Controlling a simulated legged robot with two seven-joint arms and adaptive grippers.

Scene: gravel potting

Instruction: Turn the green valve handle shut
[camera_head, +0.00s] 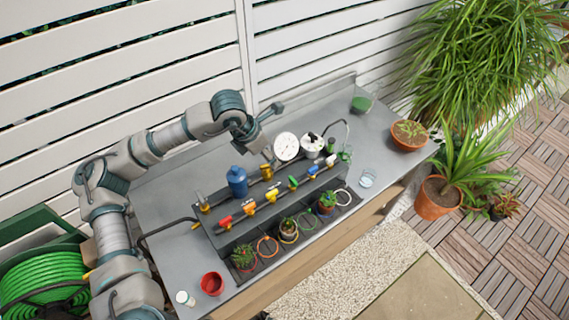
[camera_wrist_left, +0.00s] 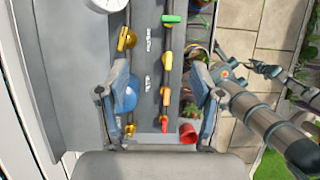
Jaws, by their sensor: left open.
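In the left wrist view the green handle (camera_wrist_left: 171,19) is near the top and lies crosswise to the row of valves. My left gripper (camera_head: 272,130) is above the back of the bench, apart from the handle. Its two fingers (camera_wrist_left: 161,85) are spread with nothing held between them. My right gripper (camera_wrist_left: 250,70) shows at the right of the wrist view; its jaw state is unclear.
Small potted plants (camera_head: 244,257) stand along the front. A red cup (camera_head: 212,284) is at the front left. The bench's right end holds a glass (camera_head: 367,178) and a terracotta pot (camera_head: 408,136).

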